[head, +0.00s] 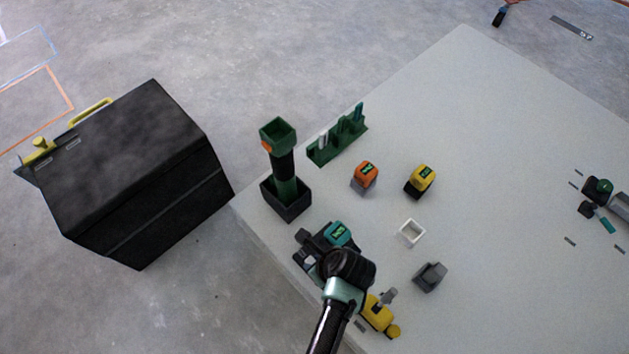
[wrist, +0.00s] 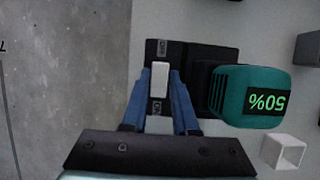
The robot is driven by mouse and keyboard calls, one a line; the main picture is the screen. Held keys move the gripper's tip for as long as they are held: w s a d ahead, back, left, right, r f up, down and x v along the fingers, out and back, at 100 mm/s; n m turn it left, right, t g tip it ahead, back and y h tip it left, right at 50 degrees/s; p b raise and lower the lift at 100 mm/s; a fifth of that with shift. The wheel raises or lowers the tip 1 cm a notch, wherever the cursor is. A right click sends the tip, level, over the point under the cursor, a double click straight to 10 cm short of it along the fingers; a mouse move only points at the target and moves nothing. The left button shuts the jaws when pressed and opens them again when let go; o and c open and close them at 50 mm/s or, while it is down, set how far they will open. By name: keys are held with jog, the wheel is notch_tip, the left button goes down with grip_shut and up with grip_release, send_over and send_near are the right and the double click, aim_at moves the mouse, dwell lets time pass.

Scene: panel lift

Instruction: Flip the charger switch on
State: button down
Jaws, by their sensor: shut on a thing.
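The black charger (wrist: 155,49) lies at the table's near-left edge; in the head view the charger (head: 303,239) is partly covered by my arm. A teal battery (wrist: 262,97) reading 50% sits on it, and it also shows in the head view (head: 341,234). The charger switch (wrist: 160,76) is a pale upright bar between small printed labels at its two ends. My gripper (wrist: 161,84) has its blue fingers on both sides of the switch, shut on it. I cannot tell for sure which way the switch is set.
The table (head: 470,160) also holds an orange battery (head: 365,176), a yellow battery (head: 419,181), a white open box (head: 411,232), a grey block (head: 430,277) and a yellow tool (head: 378,316). A green tool in a dark holder (head: 286,205) stands behind the charger. A black bin (head: 140,180) is left.

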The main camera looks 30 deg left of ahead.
jog(key=shift+s+d+y+p, duration=0.15)
jog(key=shift+d+y+p, duration=0.05)
jog(key=shift+y+p, duration=0.5)
jog(key=shift+d+f+t+y, duration=0.2)
jog(key=shift+t+y, duration=0.4)
jog(key=shift+y, duration=0.5)
jog(key=c, duration=0.7)
grip_release()
jog(key=shift+d+r, duration=0.1)
jog(key=shift+r, duration=0.05)
